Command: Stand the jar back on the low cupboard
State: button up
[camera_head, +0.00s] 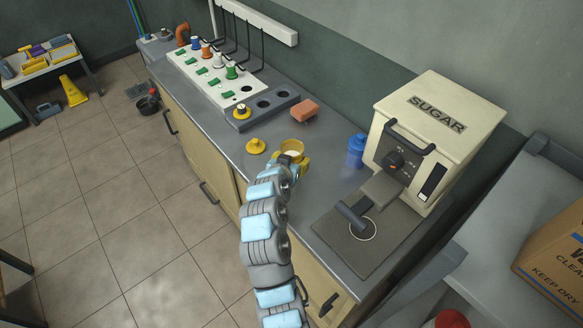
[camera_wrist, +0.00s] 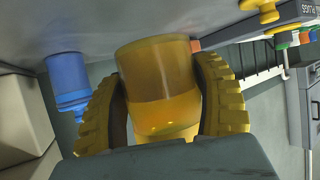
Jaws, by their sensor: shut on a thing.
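A yellow, see-through jar (camera_wrist: 158,85) fills the middle of the wrist view, between the two ribbed yellow fingers of my gripper (camera_wrist: 160,70). The gripper is shut on it from both sides. In the head view the jar (camera_head: 292,147) shows as a yellow round rim with a pale inside, just beyond my gripper (camera_head: 290,163). It is over the grey top of the low cupboard (camera_head: 215,128), which has wooden doors. The jar looks about upright. My gripper hides its lower part in the head view, so I cannot tell whether it touches the top.
A yellow knobbed lid (camera_head: 256,147) lies left of the jar. A blue bottle (camera_head: 356,151) and the SUGAR machine (camera_head: 430,140) stand to the right. An orange-brown block (camera_head: 304,111) and a rack (camera_head: 262,105) lie behind. Bare top surrounds the jar.

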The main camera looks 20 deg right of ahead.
jog(key=shift+w+d+f, duration=0.1)
jog(key=shift+w+f, duration=0.35)
jog(key=shift+f, duration=0.2)
jog(key=shift+f+b, duration=0.6)
jog(key=shift+f, duration=0.8)
jog(key=shift+f, duration=0.1)
jog(key=o, duration=1.3)
jog(key=shift+f, duration=0.1)
